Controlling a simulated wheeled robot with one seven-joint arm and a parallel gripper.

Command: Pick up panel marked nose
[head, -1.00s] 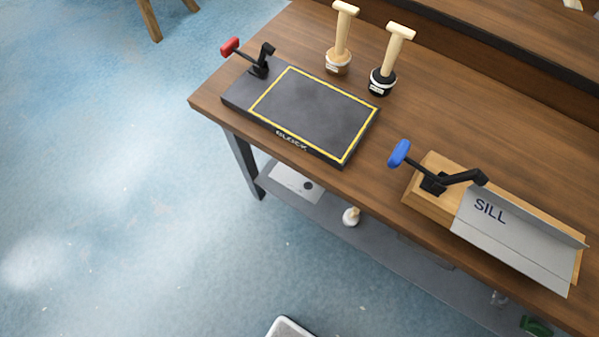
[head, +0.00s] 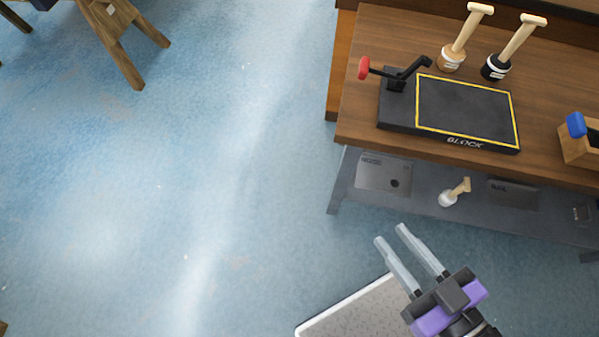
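A flat grey panel (head: 384,176) with a dark round spot lies on the lower shelf under the bench, at its left end. Small lettering at its upper left seems to read NOSE. My gripper (head: 390,235) is over the floor in front of the shelf, below the panel in the picture. Its two pale fingers are apart with nothing between them, so it is open and empty.
The lower shelf (head: 420,208) also holds a pale-handled mallet (head: 455,192) and a dark panel (head: 513,194). On the bench top stand the BLOCK plate (head: 467,108) with a red-handled clamp, and two mallets.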

